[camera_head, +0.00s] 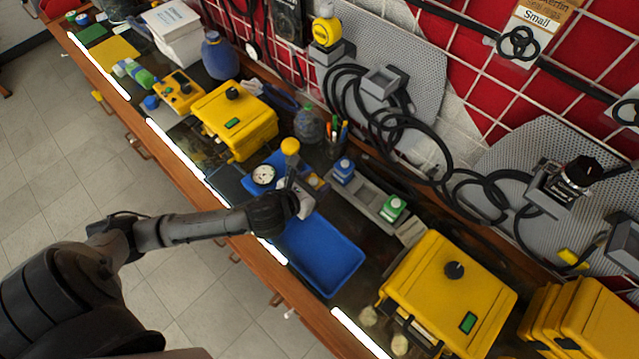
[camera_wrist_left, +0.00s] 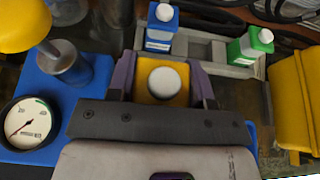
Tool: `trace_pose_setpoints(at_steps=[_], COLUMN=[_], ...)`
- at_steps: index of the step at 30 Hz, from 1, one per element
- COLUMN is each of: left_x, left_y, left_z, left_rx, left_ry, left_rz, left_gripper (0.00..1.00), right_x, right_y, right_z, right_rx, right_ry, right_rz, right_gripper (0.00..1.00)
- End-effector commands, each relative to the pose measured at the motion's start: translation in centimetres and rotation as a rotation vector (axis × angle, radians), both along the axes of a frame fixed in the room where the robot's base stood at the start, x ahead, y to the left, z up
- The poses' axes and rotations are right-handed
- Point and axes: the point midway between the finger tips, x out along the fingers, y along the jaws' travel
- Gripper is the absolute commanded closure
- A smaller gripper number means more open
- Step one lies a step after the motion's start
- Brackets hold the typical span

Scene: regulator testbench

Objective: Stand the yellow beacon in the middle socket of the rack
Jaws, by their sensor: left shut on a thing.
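My left gripper (camera_head: 306,192) is shut on the yellow beacon (camera_wrist_left: 165,84), a yellow block with a round white cap, between two purple fingers in the left wrist view. The head view mostly hides the beacon behind my gripper. The grey rack (camera_head: 371,197) lies just beyond and to the right of my gripper; it also shows in the left wrist view (camera_wrist_left: 207,67). A blue beacon (camera_head: 343,171) stands at its left end and a green beacon (camera_head: 392,209) towards its right end. The middle socket (camera_wrist_left: 205,47) between them looks empty. My right gripper is out of view.
A blue tray (camera_head: 320,262) lies in front of the rack. A dial gauge (camera_head: 264,174) and a yellow-topped post (camera_head: 290,147) stand left of my gripper. A yellow case (camera_head: 445,295) is at the right. Cables and a pen cup (camera_head: 335,147) are behind.

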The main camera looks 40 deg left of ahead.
Motion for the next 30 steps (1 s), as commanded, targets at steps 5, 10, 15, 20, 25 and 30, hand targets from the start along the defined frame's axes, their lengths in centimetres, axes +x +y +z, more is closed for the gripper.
trace_pose_setpoints(at_steps=[5, 10, 15, 20, 25, 30], left_x=[1.9, 2.4, 2.3, 2.3, 2.3, 2.3], left_y=[0.5, 0.6, 0.5, 0.5, 0.6, 0.6], left_z=[-1.1, -1.6, -3.7, -5.2, -5.5, -5.5], left_rx=[0.000, 0.000, -0.002, -0.001, 0.001, 0.001], left_ry=[-0.002, 0.000, 0.004, 0.001, 0.000, 0.000], left_rz=[0.001, 0.000, 0.001, 0.000, -0.001, -0.002], left_gripper=[0.80, 0.80, 0.80, 0.80, 0.80, 0.80], right_x=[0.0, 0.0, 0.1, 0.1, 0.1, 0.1], right_y=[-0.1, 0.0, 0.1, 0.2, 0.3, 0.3], right_z=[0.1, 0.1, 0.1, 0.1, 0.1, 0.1], right_rx=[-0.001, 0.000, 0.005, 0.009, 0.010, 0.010], right_ry=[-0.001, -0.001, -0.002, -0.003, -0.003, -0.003], right_rz=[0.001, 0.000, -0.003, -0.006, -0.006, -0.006], right_gripper=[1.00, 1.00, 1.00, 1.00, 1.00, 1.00])
